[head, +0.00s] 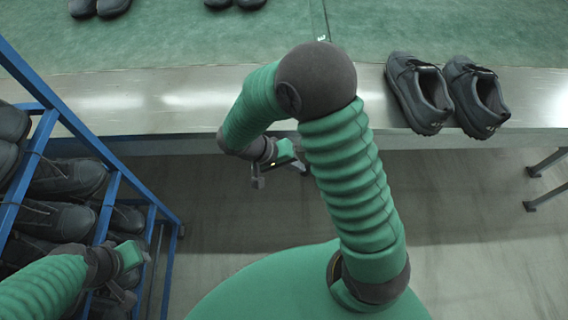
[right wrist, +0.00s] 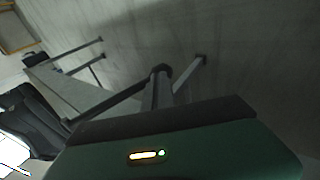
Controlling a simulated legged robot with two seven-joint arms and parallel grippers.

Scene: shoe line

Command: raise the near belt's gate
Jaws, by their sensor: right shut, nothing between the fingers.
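The near belt (head: 430,30) is a green surface across the top of the head view, with a bare metal edge (head: 180,95) along its front. I cannot make out a gate or its handle in either view. My right gripper (head: 257,182) is shut and empty. It hangs in front of the metal edge, below its level in the picture, over the floor. My left gripper (head: 143,257) is at the lower left beside the blue rack; its fingers are too small to tell open from shut.
A pair of dark shoes (head: 420,95) stands on the metal edge at the right. More shoes (head: 98,6) sit on the green belt at the top. A blue rack (head: 130,180) full of dark shoes stands at the left. Grey floor (head: 470,230) is clear at the lower right.

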